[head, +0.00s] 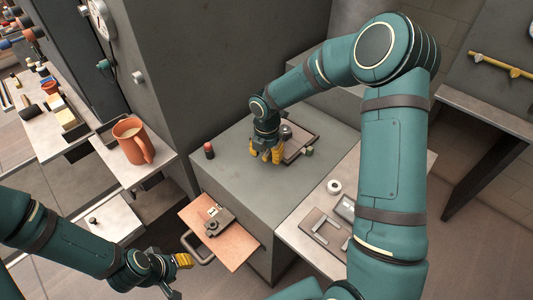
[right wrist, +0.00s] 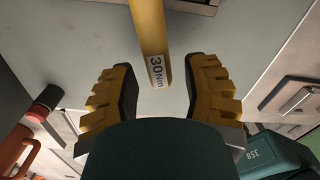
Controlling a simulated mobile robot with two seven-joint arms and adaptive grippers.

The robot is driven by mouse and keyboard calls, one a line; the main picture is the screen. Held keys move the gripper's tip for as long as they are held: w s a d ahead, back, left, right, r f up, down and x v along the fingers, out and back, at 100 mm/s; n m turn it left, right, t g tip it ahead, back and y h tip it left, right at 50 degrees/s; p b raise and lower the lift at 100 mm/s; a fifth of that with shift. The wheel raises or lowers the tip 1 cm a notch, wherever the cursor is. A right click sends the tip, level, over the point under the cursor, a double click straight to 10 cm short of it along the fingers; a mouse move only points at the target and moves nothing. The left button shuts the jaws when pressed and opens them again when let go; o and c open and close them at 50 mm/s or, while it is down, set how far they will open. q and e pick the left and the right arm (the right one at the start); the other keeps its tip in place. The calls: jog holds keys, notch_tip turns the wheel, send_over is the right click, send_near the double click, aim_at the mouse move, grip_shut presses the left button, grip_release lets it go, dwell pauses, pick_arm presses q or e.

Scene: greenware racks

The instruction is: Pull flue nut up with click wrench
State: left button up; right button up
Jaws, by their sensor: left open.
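The click wrench shows in the right wrist view as a yellow bar (right wrist: 149,40) marked 30Nm. Its near end lies between the two fingers of my right gripper (right wrist: 160,92), with gaps at both sides. That gripper is open and points down over the grey block top in the head view (head: 266,155). A dark round fitting (head: 287,130) sits on a plate just behind it; I cannot tell whether this is the flue nut. The gripper partly hides that spot. My left gripper (head: 178,265) is open and empty at the lower left, apart from everything.
A red-capped dark cylinder (head: 209,150) and a small greenish block (head: 307,151) stand near the right gripper. An orange mug (head: 132,141) is on the left bench. A wooden board (head: 238,247) bears a metal device. A white ring (head: 334,187) lies on the right-hand table.

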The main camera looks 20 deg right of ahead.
notch_tip(320, 180, up, 12)
dwell(0.7)
